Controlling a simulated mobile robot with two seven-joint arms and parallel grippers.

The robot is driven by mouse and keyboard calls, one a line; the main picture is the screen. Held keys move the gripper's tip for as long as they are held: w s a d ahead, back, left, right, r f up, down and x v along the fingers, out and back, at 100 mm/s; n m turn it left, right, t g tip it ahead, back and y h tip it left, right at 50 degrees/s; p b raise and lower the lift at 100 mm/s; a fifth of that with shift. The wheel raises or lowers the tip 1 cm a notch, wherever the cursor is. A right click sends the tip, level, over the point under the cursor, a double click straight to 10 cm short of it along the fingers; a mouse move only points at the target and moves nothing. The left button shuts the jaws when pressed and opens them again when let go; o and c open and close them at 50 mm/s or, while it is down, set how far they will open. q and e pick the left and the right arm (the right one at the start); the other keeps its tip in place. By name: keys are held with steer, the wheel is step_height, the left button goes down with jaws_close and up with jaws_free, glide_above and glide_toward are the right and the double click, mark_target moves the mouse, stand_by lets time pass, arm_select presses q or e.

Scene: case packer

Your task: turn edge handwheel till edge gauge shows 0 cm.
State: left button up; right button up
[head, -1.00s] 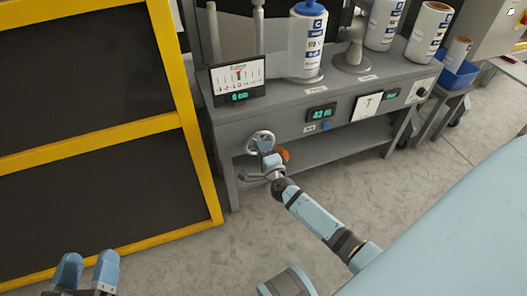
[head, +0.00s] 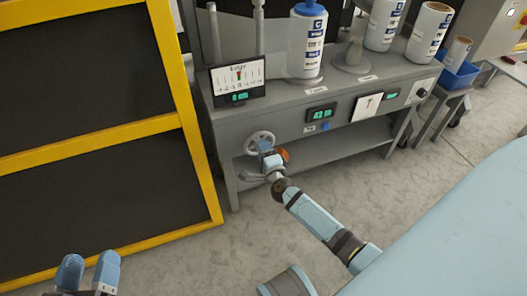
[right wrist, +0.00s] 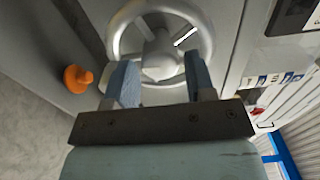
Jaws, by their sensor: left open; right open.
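The edge handwheel (head: 259,138) is a light grey spoked wheel on the front of the grey machine. It fills the top of the right wrist view (right wrist: 160,15). My right gripper (head: 266,150) is at the wheel. In the right wrist view its two blue fingers (right wrist: 158,72) are apart, in front of the wheel's lower rim; I cannot tell whether they touch it. The edge gauge (head: 239,80) is a white-faced display above the wheel, with a red and green marker near mid-scale; its green digits are too small to read. My left gripper (head: 88,272) is open and empty at lower left.
An orange knob (right wrist: 77,79) sits beside the wheel. A yellow-framed dark panel (head: 205,170) stands left of the machine. Labelled rolls (head: 308,45) stand on the machine top, and a blue bin (head: 460,73) is at right. The floor in front is clear.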

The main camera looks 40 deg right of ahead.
arm_select(q)
steer(key=shift+t, duration=0.8)
steer(key=r+p, duration=0.1)
steer(key=r, duration=0.1)
steer(key=r+p, duration=0.2)
steer(key=shift+s+a+r, duration=0.15)
steer(key=shift+a, duration=0.05)
arm_select(e)
steer(key=v, duration=1.3)
steer(key=shift+s+a, duration=0.15)
steer(key=shift+s, duration=0.15)
